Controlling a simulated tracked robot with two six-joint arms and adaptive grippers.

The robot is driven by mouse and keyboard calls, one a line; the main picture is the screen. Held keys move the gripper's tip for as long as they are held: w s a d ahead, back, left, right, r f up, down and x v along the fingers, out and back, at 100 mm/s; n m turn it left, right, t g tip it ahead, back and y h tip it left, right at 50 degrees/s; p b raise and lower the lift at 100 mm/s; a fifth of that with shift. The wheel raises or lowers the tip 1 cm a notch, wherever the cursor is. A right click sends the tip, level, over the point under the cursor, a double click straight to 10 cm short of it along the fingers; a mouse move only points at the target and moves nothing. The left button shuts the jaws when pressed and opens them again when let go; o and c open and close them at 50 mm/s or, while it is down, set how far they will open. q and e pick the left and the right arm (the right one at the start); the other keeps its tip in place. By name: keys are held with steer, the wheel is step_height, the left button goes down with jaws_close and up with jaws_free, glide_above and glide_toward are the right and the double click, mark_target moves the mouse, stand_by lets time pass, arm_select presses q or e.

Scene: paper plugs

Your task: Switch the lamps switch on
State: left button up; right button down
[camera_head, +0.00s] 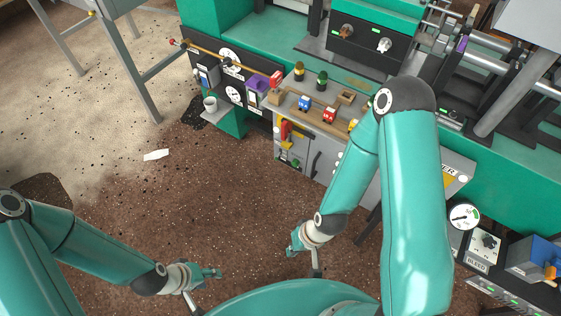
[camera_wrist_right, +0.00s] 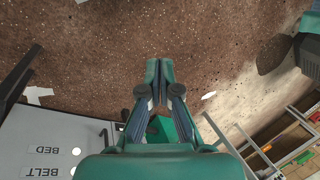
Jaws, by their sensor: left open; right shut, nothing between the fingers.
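No control that I can read as the lamps switch shows; the labels in the head view are mostly too small. A grey control panel (camera_head: 309,158) carries a red lever (camera_head: 284,131) and yellow parts on its front. In the right wrist view a grey panel (camera_wrist_right: 55,150) shows the words BED and BELT upside down. My right gripper (camera_head: 293,243) is shut and empty, over the brown floor in front of the panel, apart from it. Its closed fingers show in the wrist view (camera_wrist_right: 159,70). My left gripper (camera_head: 214,273) is open and empty, low over the floor at lower left.
A dial box (camera_head: 464,216) is at right. The floor in front is mostly clear, with a paper scrap (camera_head: 156,155).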

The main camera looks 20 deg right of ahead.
steer(key=shift+f, duration=0.1)
steer(key=w+d+f+m+t+h+b, duration=0.1)
steer(key=w+d+f+m+t+b, duration=0.15)
steer(key=w+f+m+b, duration=0.4)
steer(key=w+d+f+m+t+b, duration=0.1)
steer(key=w+f+m+t+b, duration=0.2)
steer(key=w+f+b, duration=0.6)
steer(key=w+d+f+m+t+h+b, duration=0.1)
steer(key=w+d+m+t+b, duration=0.2)
steer(key=w+m+b, duration=0.3)
steer(key=w+d+f+m+t+h+b, duration=0.1)
steer(key=w+m+b, duration=0.5)
steer(key=w+b, duration=0.6)
steer(key=d+t+h+b, duration=0.1)
steer(key=d+t+b, duration=0.1)
steer(key=d+b, duration=0.1)
steer(key=shift+d+m+b, duration=0.3)
steer(key=shift+m+b, duration=0.05)
steer(key=shift+b, duration=0.3)
steer(key=shift+w+f+t, duration=0.1)
steer(key=shift+f+t, duration=0.05)
steer(key=shift+t, duration=0.1)
steer(key=b+x, duration=0.2)
steer(key=x, duration=0.7)
steer(key=shift+w+d+f+b, duration=0.15)
steer(key=shift+w+f+b, duration=0.05)
steer(key=shift+w+b, duration=0.15)
